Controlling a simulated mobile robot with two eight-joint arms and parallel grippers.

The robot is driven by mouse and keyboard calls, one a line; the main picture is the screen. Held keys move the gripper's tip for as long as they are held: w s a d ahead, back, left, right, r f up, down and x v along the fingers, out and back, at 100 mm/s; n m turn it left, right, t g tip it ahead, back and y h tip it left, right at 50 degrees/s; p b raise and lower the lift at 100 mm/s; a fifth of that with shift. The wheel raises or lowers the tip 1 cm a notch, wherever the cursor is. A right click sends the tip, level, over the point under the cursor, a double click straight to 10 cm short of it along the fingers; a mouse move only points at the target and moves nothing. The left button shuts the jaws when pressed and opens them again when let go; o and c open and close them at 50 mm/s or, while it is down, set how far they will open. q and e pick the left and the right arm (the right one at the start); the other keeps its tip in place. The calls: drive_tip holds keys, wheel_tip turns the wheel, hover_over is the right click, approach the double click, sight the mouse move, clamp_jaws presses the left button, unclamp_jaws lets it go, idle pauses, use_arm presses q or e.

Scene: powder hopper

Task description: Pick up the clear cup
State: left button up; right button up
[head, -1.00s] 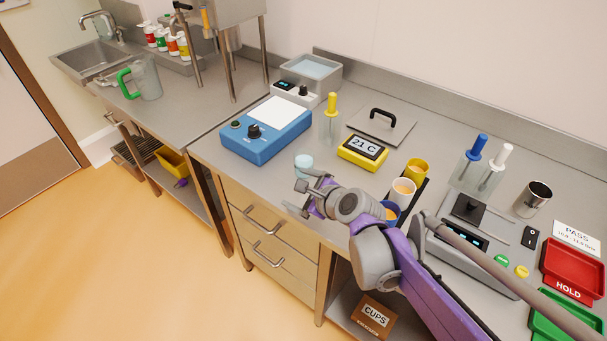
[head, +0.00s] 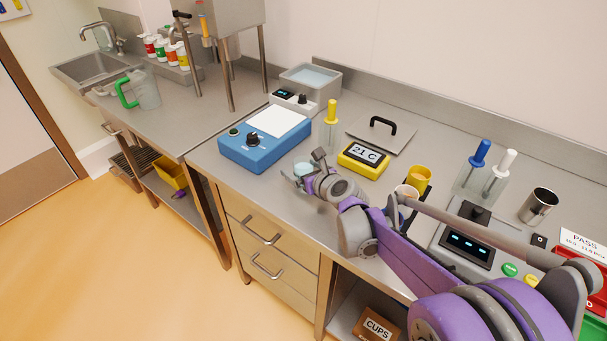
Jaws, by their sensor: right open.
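A small, pale bluish, see-through cup (head: 302,169) stands on the steel counter, in front of the yellow 21 C display and right of the blue device. I take it as the clear cup. My right gripper (head: 304,167) is open at the cup, with one finger at its right and far side and the other at its near left. The fingers and wrist hide part of the cup, and I cannot tell whether they touch it. My left gripper is not in view.
The blue device (head: 265,138), the yellow display (head: 363,157) and a glass with a yellow-handled tool (head: 330,128) stand close around the cup. The counter's front edge is just this side of the gripper.

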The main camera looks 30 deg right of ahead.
sight(299, 167)
drive_tip(key=x, duration=0.3)
drive_tip(key=shift+w+f, duration=0.1)
drive_tip(key=shift+f, duration=0.05)
drive_tip(key=shift+c, duration=0.3)
drive_tip(key=c, duration=1.4)
drive_tip(key=shift+r, duration=0.2)
